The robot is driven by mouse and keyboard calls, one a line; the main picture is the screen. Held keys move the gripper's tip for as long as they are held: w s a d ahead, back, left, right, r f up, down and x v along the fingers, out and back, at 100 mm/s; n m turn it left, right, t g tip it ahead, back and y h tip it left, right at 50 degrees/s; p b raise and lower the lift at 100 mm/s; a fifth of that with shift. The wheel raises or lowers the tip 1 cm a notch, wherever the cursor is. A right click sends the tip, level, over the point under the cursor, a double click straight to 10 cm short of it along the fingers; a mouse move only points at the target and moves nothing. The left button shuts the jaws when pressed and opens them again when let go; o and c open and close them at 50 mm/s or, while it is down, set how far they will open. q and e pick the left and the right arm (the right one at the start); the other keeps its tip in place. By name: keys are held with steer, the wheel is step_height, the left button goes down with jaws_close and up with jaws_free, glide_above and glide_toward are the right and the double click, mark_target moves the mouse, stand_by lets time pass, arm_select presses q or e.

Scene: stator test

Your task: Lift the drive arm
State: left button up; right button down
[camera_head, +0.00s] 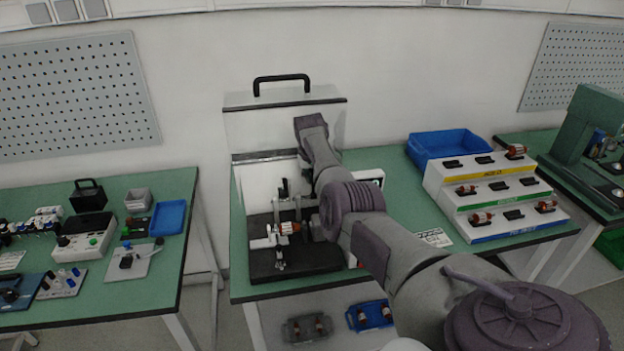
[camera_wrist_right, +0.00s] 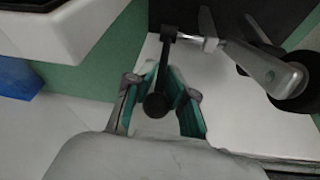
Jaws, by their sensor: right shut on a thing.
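In the right wrist view, a black drive arm (camera_wrist_right: 165,65) ends in a round black knob (camera_wrist_right: 156,106). The knob lies between the teal pads of my right gripper (camera_wrist_right: 160,92), which is shut on it. In the head view, my right arm reaches over the test stand, and its gripper is hidden behind the arm. I cannot make out the drive arm clearly in the head view. My left gripper is not in view.
At right are a stepped white rack (camera_head: 505,182) and a blue bin (camera_head: 412,150). A metal lever (camera_wrist_right: 258,65) is close beside the drive arm. Another green table (camera_head: 125,293) is at left.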

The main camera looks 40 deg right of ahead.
steer(key=shift+r, duration=0.1)
steer(key=c, duration=1.2)
jaws_free()
steer(key=shift+w, duration=0.15)
steer(key=shift+a+r, duration=0.1)
steer(key=shift+r, duration=0.3)
steer(key=s+a+r, duration=0.1)
steer(key=s+a, duration=0.2)
steer(key=s+a+r, duration=0.1)
steer(key=s+a, duration=0.2)
steer(key=a, duration=0.1)
steer(key=s+a+r, duration=0.1)
steer(key=s+a, duration=0.2)
steer(key=shift+a+r, duration=0.15)
steer(key=shift+r, duration=0.2)
